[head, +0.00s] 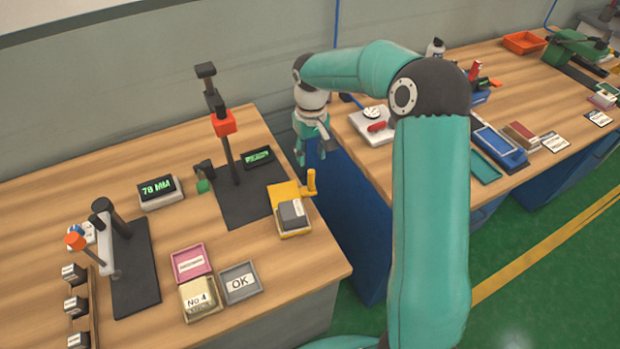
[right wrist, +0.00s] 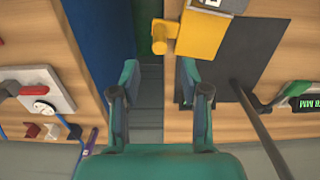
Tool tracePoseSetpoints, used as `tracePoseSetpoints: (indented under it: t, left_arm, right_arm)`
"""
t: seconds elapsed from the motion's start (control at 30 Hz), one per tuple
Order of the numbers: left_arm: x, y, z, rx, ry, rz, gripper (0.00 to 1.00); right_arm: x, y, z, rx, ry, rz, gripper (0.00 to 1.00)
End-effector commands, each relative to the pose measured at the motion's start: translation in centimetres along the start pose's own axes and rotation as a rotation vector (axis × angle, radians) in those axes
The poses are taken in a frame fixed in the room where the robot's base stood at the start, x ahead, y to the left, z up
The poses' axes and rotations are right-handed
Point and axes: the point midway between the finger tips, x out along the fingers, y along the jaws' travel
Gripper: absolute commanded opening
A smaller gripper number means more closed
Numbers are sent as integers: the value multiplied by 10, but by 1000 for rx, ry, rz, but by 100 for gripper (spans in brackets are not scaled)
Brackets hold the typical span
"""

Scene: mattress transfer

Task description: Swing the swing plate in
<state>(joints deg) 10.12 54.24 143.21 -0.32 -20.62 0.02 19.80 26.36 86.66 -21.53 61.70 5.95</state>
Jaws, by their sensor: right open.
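The yellow swing plate (head: 284,190) lies at the right edge of the dark base pad (head: 240,205) on the near table, turned out to the side of the post. Its yellow upright handle (head: 311,183) stands at its right, and a grey block (head: 292,213) with a white label sits on its near end. My right gripper (head: 313,152) is open and empty, over the gap between the two tables. In the right wrist view the gripper (right wrist: 158,82) points toward the handle (right wrist: 163,36) and the plate (right wrist: 205,32), apart from both. My left gripper is out of view.
A black post with a red clamp (head: 225,122) rises from the pad. A "78 MM" display (head: 159,192), pink tray (head: 191,262) and grey OK tray (head: 240,282) stand left and in front. The right table holds a white scale (head: 368,125). The gap between tables is free.

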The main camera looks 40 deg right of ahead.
Motion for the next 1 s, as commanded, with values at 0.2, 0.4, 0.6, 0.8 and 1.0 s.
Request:
tracePoseSetpoints:
  t: [0.2, 0.4, 0.6, 0.8, 1.0]
  left_arm:
    - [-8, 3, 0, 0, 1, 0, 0]
    - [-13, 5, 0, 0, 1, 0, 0]
    - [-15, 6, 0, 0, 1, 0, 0]
    - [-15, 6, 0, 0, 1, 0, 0]
    - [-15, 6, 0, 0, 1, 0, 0]
  right_arm:
    - [48, 1, 2, 2, -6, -1, 45]
    - [84, 2, 2, 2, -4, -1, 45]
    - [102, 1, 1, 3, -2, -1, 45]
    - [106, 2, 1, 3, 0, -1, 45]
    - [106, 2, 1, 3, 0, -1, 37]
